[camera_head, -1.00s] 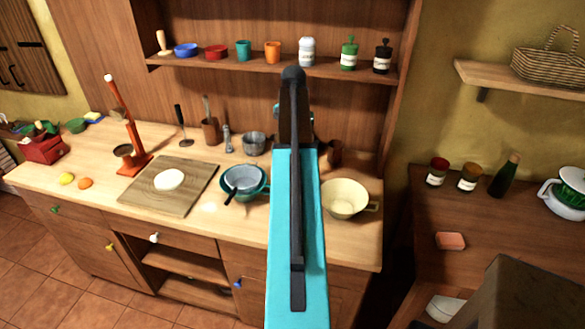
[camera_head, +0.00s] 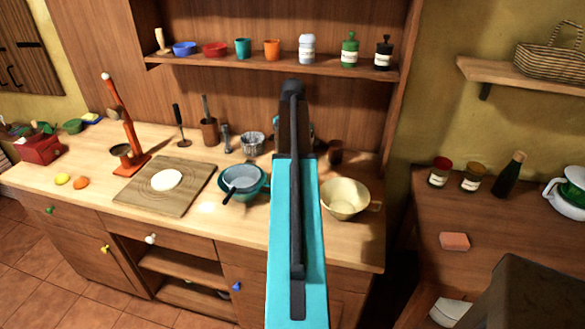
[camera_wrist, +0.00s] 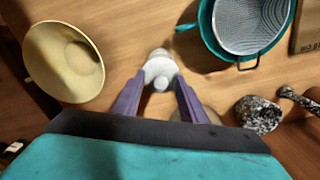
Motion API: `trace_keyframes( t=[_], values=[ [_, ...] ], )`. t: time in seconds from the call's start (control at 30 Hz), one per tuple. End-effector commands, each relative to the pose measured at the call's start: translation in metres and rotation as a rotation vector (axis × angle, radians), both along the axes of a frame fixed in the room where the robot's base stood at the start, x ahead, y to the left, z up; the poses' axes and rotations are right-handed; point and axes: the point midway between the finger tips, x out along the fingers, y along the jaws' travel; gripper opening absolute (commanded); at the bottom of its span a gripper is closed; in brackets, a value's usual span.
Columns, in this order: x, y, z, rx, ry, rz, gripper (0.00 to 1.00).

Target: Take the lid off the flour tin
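My gripper (camera_wrist: 160,80) shows in the wrist view with its two purple fingers apart, pointing down toward the counter. A pale grey-white object with a round knob-like part (camera_wrist: 161,70) shows between the fingertips. I cannot tell whether it is the flour tin's lid, or whether the fingers touch it. In the head view my own arm hides the gripper and the counter behind it. A white jar with a grey top (camera_head: 307,50) stands on the shelf; its label is too small to read.
A cream bowl (camera_head: 345,198) and a teal pan with a sieve (camera_head: 252,192) stand on either side of my arm. A granite mortar (camera_wrist: 258,114) is near the gripper. A board (camera_head: 140,190) lies to the left. The shelf (camera_head: 210,62) holds several cups and jars.

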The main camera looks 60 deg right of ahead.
Motion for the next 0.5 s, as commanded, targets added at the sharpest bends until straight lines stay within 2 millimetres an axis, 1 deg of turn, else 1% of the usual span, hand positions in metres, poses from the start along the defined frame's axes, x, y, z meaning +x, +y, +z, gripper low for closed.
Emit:
trace_keyframes(
  t=[0.37, 0.4, 0.47, 0.5],
  values=[
    [0.0002, 0.0002, 0.0004, 0.0, 0.0, 0.0, 0.38],
    [0.0002, 0.0002, 0.0004, 0.0, 0.0, 0.0, 0.37],
    [0.0002, 0.0003, 0.0004, 0.0, 0.0, 0.0, 0.26],
    [0.0002, 0.0003, 0.0004, 0.0, 0.0, 0.0, 0.2]
  ],
)
